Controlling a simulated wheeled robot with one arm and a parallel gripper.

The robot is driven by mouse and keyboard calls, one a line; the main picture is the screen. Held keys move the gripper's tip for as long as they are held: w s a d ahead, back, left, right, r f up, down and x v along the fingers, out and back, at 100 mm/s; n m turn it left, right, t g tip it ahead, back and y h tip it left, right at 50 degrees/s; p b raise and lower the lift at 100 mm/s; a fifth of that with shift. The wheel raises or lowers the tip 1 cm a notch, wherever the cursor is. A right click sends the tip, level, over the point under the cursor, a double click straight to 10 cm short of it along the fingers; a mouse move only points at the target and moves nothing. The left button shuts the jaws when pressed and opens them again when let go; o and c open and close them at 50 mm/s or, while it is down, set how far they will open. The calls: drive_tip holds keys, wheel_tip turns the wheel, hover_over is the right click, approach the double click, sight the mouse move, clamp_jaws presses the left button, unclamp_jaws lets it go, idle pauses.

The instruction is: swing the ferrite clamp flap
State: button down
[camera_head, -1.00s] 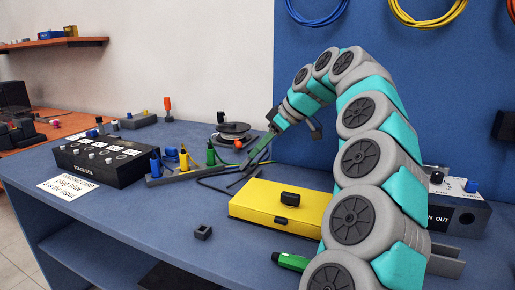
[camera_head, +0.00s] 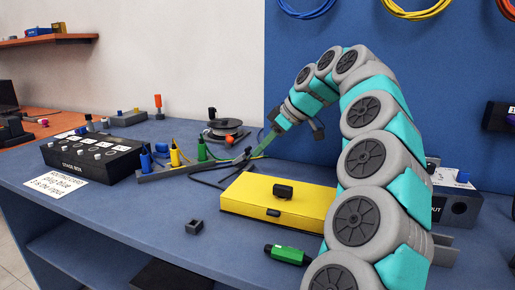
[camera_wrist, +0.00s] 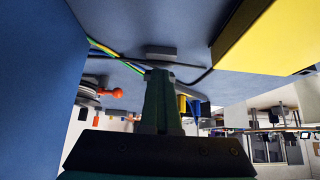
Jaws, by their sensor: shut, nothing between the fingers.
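My gripper (camera_head: 249,158) is shut and empty, low over the back of the blue table, near the right end of a grey strip (camera_head: 152,177) that holds blue, yellow and green plugs. In the wrist view its closed fingers (camera_wrist: 160,92) point at dark, green and yellow cables. A flat grey block (camera_wrist: 161,52) lies by the cables just beyond the fingertips; I cannot tell whether it is the ferrite clamp, or whether the fingers touch it. A small dark hollow block (camera_head: 195,227) sits alone at the table's front. No flap can be made out clearly.
A yellow box (camera_head: 250,199) with a black knob stands right of my gripper. A cable reel (camera_head: 224,133) is behind. A black stage box (camera_head: 95,158) is at left, a green connector (camera_head: 287,254) in front. The table's front middle is mostly clear.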

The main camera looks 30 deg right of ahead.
drive_tip(key=shift+s+d+f, duration=0.1)
drive_tip(key=shift+s+f, duration=0.1)
drive_tip(key=shift+s+d+f+b, duration=0.35)
drive_tip(key=shift+s+f+b, duration=0.1)
drive_tip(key=shift+f+b, duration=0.2)
drive_tip(key=c, duration=1.6)
unclamp_jaws()
drive_tip(key=c, duration=1.1)
unclamp_jaws()
drive_tip(key=shift+r, duration=0.2)
